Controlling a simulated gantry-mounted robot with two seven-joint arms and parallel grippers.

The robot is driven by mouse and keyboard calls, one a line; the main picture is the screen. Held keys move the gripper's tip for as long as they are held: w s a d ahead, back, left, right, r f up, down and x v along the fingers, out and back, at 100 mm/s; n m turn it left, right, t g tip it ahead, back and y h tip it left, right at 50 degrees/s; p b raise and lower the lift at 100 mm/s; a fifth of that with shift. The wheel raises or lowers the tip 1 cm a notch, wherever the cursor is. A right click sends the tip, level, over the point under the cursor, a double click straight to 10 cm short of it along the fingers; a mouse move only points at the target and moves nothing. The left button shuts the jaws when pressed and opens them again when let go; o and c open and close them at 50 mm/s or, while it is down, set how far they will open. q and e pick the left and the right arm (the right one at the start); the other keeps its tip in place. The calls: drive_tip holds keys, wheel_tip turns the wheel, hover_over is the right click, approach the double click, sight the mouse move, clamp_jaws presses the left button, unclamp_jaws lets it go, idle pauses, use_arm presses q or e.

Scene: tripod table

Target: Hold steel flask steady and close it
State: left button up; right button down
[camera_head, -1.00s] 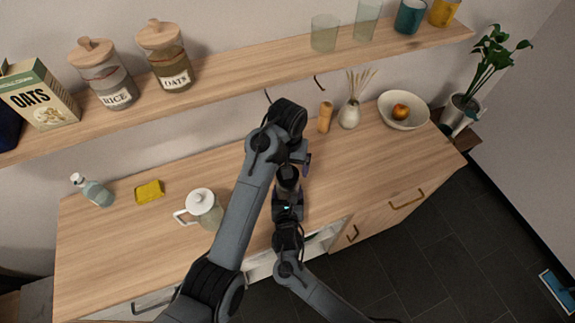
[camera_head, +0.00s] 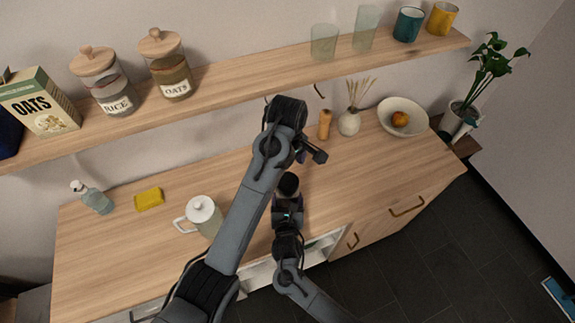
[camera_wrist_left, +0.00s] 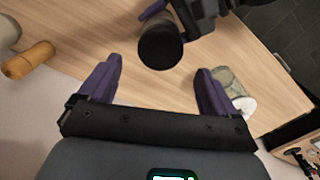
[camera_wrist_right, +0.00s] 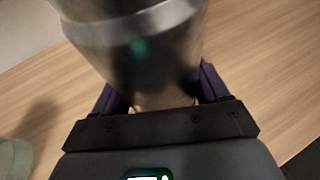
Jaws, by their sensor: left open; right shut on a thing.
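The steel flask (camera_wrist_right: 140,45) stands in my right gripper (camera_wrist_right: 160,98), with a finger on each side of its shiny metal body. Its round black top (camera_head: 288,184) shows in the head view and near the upper middle of the left wrist view (camera_wrist_left: 160,46). Whether the black top is fully tightened cannot be told. My left gripper (camera_head: 314,152) is open and empty, behind and slightly right of the flask in the head view. Its purple fingers are spread in the left wrist view (camera_wrist_left: 155,85), and the black top lies beyond them, apart from both.
A lidded jug (camera_head: 206,218) stands left of my left arm. A wooden mill (camera_head: 324,125), a vase (camera_head: 348,124) and a fruit bowl (camera_head: 403,118) stand at the back right. A shelf (camera_head: 245,82) overhangs the back. The counter right of the flask is clear.

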sight(287, 181)
use_arm(q)
drive_tip(key=shift+f, duration=0.1)
drive_tip(key=shift+f, duration=3.9)
drive_tip(key=shift+c, duration=0.3)
drive_tip(key=c, duration=1)
drive_tip(key=m, duration=0.7)
drive_tip(key=shift+m, duration=0.3)
drive_tip(key=m, duration=0.5)
drive_tip(key=shift+m, duration=0.4)
drive_tip(key=o, duration=1.2)
drive_tip(key=shift+c, duration=0.2)
